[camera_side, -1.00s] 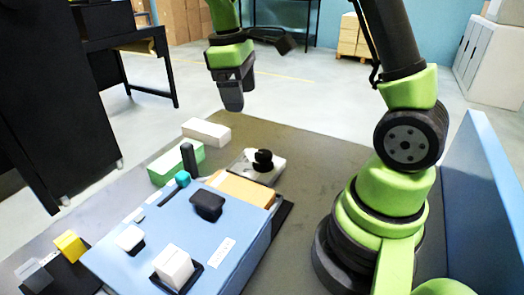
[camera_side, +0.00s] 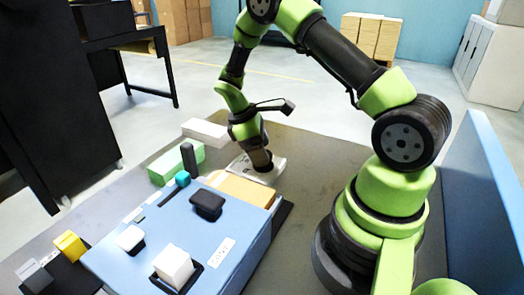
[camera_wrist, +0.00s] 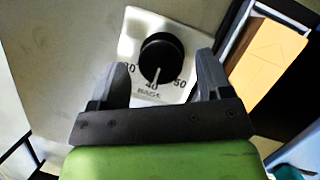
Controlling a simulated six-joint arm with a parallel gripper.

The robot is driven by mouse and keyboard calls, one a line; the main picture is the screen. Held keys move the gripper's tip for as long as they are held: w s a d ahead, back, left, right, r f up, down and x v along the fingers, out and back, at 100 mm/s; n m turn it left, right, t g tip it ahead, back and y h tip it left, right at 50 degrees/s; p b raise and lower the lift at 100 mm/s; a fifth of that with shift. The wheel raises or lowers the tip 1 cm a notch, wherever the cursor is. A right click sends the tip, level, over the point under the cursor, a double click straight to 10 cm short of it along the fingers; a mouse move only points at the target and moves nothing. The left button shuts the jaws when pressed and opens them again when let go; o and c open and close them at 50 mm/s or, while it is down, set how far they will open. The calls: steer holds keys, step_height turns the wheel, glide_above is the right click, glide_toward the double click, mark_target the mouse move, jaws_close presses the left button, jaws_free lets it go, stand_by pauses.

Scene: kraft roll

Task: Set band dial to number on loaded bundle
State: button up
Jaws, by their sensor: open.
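The band dial (camera_wrist: 162,54) is a round black knob on a white plate (camera_wrist: 130,42), marked 30, 40, 50 and BAGS. Its white pointer line points at the 40. My gripper (camera_wrist: 163,78) is open, with one finger on each side of the knob; I cannot tell whether they touch it. In the side view my gripper (camera_side: 259,163) is low over the dial plate (camera_side: 278,172) and hides most of the knob. I cannot tell which item is the loaded bundle, and no number on one is readable.
A blue panel (camera_side: 160,226) holds a white block (camera_side: 173,265), a black knob (camera_side: 207,204) and a small labelled plate (camera_side: 222,252). A tan sheet (camera_side: 246,189) lies beside the dial. A green box (camera_side: 168,166) and a white box (camera_side: 205,132) stand behind.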

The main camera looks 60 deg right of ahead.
steer(key=shift+s+d+f, duration=0.1)
steer(key=shift+s+f, duration=0.1)
steer(key=shift+f, duration=0.3)
steer(key=shift+c, duration=0.2)
steer(key=c, duration=0.9)
steer(key=shift+m, duration=0.3)
steer(key=m+y, duration=0.1)
steer(key=m, duration=0.3)
steer(key=shift+g+y, duration=0.3)
steer(key=shift+y, duration=0.1)
steer(key=m+y, duration=0.2)
steer(key=m, duration=0.3)
steer(key=shift+d, duration=0.1)
steer(key=shift+o, duration=0.2)
steer(key=shift+m, duration=0.3)
